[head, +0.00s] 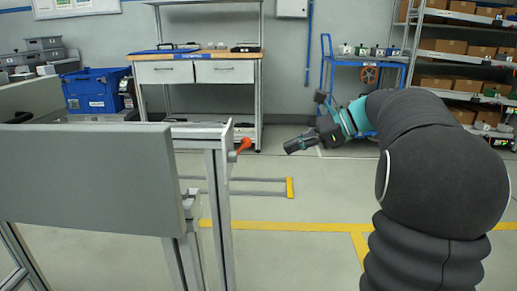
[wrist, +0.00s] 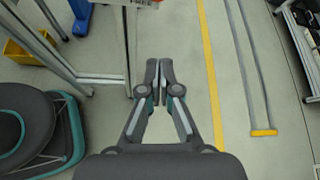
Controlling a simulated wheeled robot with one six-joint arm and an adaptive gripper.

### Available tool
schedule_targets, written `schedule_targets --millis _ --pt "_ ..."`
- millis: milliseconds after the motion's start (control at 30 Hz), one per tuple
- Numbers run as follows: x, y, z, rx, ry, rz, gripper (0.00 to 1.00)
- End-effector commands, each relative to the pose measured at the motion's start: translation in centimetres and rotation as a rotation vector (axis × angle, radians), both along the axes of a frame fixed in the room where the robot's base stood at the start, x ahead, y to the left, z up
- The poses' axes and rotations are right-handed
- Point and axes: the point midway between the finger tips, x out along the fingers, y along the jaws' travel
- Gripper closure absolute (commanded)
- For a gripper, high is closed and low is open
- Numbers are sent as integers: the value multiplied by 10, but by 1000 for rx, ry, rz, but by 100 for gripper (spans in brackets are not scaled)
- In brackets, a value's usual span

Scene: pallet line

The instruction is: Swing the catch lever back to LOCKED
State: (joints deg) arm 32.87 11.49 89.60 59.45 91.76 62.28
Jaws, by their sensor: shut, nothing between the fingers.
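The catch lever (head: 243,145) shows in the head view as a small orange-red handle on the right side of the grey metal post. It slants up to the right. No LOCKED mark is readable, so its setting cannot be told. My gripper (head: 288,147) is to the right of the lever, apart from it, with its fingers pointing left. In the wrist view my gripper (wrist: 161,66) has its two fingers together and empty, above the floor. The lever cannot be made out clearly in the wrist view.
A grey panel (head: 85,180) on a metal frame (head: 217,200) fills the left. A workbench (head: 196,70) stands behind, with blue crates (head: 93,92) to its left. A blue trolley (head: 365,62) and shelves (head: 465,47) stand at the right. The floor right of the post is clear.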

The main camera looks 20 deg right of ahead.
Motion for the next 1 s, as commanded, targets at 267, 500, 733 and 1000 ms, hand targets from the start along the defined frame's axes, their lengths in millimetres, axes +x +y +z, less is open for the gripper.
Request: schedule_targets --millis 267,500,733,1000 --pt "0 0 0 5 16 -10 100" --pt "2 5 -4 4 15 -8 100" --pt "13 31 -22 5 15 -6 100" --pt "32 71 -47 3 15 -6 100"
